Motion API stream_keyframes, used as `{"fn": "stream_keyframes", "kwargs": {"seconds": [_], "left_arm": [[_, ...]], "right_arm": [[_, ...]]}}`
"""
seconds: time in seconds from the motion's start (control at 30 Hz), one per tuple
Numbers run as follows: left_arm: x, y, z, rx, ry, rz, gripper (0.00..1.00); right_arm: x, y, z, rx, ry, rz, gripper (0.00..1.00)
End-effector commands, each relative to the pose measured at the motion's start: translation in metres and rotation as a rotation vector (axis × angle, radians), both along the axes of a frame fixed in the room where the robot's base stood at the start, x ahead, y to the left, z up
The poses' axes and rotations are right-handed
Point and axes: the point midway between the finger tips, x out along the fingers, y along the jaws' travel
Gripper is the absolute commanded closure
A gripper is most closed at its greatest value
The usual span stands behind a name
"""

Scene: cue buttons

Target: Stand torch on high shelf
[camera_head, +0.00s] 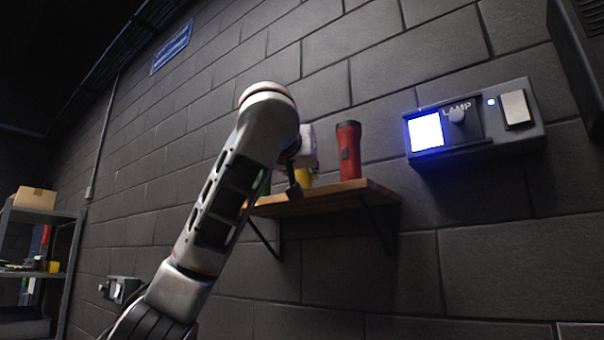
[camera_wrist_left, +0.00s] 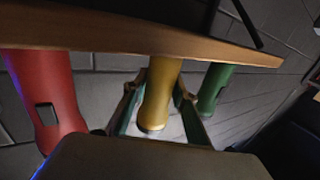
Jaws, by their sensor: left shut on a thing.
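A wooden wall shelf (camera_head: 325,197) carries a red torch (camera_head: 348,150) standing upright near its right end. A yellow torch (camera_head: 303,178) is left of it, mostly hidden by my arm. A sliver of a green torch (camera_head: 267,188) shows farther left. The left wrist view appears upside down: my left gripper (camera_wrist_left: 158,108) is shut around the yellow torch (camera_wrist_left: 160,90), between the red torch (camera_wrist_left: 48,98) and the green torch (camera_wrist_left: 214,88). The yellow torch is upright at the shelf (camera_wrist_left: 140,36); whether its base touches the board is hard to tell. My right gripper is out of view.
A lamp box (camera_head: 475,125) with a lit blue-white screen, a knob and a pale button is on the wall right of the shelf. A lower rack (camera_head: 38,215) with a cardboard box (camera_head: 35,197) stands far left. A small wall box (camera_head: 120,289) sits low left.

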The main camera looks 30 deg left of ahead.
Motion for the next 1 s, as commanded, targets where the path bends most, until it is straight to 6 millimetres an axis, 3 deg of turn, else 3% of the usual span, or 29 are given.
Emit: {"fn": "stream_keyframes", "kwargs": {"seconds": [0.03,0.1,0.57,1.0], "left_arm": [[0.000,0.000,-0.002,0.000,0.000,0.000,0.71],[0.000,0.000,-0.001,0.000,0.000,0.000,0.57],[-0.002,-0.001,0.003,0.000,-0.001,-0.001,0.57],[-0.075,-0.035,-0.004,0.001,0.001,-0.006,0.57]], "right_arm": [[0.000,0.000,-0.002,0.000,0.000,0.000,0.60],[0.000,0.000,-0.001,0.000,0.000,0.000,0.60],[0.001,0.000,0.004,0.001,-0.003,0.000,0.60],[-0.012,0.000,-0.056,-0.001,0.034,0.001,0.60]]}}
